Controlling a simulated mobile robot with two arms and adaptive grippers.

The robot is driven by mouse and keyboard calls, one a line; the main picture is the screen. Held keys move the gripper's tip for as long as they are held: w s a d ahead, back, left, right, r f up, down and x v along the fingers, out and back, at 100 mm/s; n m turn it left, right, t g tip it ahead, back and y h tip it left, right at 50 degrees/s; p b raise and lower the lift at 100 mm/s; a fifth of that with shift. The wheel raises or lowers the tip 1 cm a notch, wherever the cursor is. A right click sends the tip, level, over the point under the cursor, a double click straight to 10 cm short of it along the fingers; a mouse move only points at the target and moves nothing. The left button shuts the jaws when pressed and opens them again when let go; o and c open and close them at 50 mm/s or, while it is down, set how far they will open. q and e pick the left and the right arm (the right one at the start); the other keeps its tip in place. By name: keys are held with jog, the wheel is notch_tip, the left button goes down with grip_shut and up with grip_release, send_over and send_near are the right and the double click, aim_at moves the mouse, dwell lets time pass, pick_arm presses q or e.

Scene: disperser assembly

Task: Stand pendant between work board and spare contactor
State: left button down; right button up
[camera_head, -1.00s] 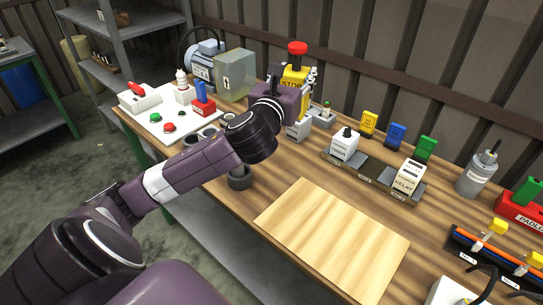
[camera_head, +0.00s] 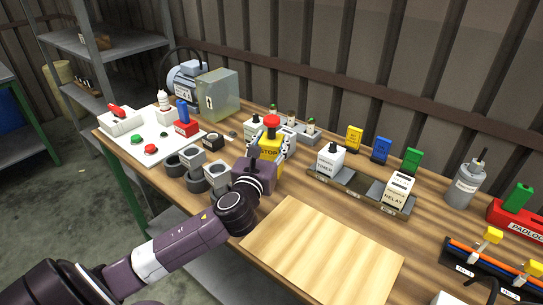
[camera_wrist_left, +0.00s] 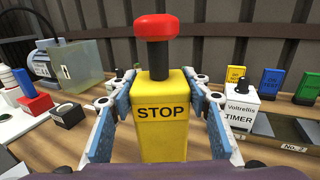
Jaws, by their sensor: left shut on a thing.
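The pendant (camera_head: 269,148) is a yellow box marked STOP with a red mushroom button on top. My left gripper (camera_head: 266,155) is shut on it; the wrist view shows blue fingers on both sides of the yellow pendant (camera_wrist_left: 161,112). It looks upright; its base is hidden by my gripper, so I cannot tell whether it touches the bench. The pale wooden board (camera_head: 322,250), perhaps the work board, lies nearer the front. A small dark block (camera_head: 212,142) lies left of the pendant; I cannot tell which thing is the spare contactor. My right gripper is out of view.
Grey cups and blocks (camera_head: 192,180) stand left of my gripper. A rail with a timer (camera_head: 330,160) and relay (camera_head: 398,190) stands to the right. A white panel (camera_head: 150,140), motor (camera_head: 188,80) and grey box (camera_head: 212,95) are farther left. The pale board is bare.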

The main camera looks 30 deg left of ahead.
aim_at(272, 155)
pick_arm(q)
notch_tip(272, 155, down, 4)
jog(key=shift+r+b, duration=0.15)
jog(key=shift+b, duration=0.25)
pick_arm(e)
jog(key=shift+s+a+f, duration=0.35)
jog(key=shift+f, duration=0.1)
pick_arm(q)
jog(key=shift+f, duration=0.25)
jog(key=c, duration=1.5)
grip_release()
jog(key=shift+f, duration=0.2)
jog(key=o, duration=0.5)
jog(key=shift+c, duration=0.2)
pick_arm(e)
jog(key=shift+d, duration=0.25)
